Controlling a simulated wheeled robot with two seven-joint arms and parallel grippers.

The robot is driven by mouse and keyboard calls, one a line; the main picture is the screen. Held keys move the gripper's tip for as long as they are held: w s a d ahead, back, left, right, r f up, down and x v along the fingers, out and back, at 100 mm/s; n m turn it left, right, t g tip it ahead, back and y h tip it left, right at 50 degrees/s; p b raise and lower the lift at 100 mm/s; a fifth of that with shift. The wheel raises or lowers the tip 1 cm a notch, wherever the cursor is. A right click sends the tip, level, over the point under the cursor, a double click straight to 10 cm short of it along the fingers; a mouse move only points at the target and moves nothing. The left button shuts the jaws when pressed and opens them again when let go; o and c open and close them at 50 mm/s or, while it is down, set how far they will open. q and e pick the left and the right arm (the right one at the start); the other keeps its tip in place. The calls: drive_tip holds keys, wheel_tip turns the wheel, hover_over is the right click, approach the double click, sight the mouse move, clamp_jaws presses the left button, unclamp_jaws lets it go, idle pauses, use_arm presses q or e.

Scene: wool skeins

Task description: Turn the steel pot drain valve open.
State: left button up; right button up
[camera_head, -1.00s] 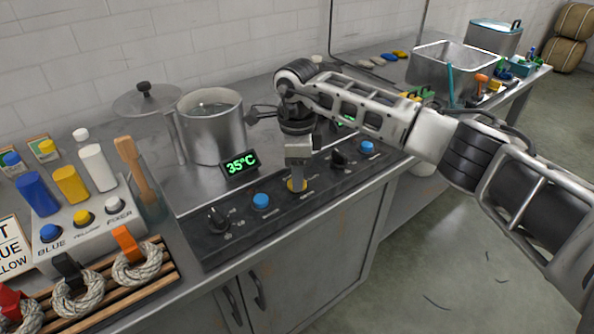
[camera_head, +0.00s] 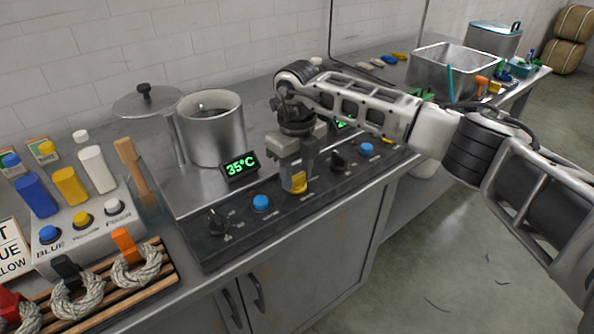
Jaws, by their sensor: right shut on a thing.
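The steel pot (camera_head: 212,130) stands on the counter behind the black control panel (camera_head: 258,228), with its lid off. The yellow handle of the drain valve (camera_head: 298,187) sits on the panel between two blue buttons. My right gripper (camera_head: 295,182) reaches down from above and is shut on this handle. Its fingers cover most of the handle, so the exact angle of the valve is hard to read. My left gripper is not in view.
A green display (camera_head: 240,167) reading 35°C stands before the pot. Black knobs (camera_head: 218,221) and blue buttons (camera_head: 262,203) flank the valve. The lid (camera_head: 147,100) is left of the pot. A dye station (camera_head: 85,230) and a rack with skeins (camera_head: 135,268) are at left.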

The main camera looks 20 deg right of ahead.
sight(297, 176)
drive_tip(key=shift+m, duration=0.7)
drive_tip(key=o, duration=1)
wheel_tip(297, 176, up, 16)
drive_tip(key=shift+b, duration=0.45)
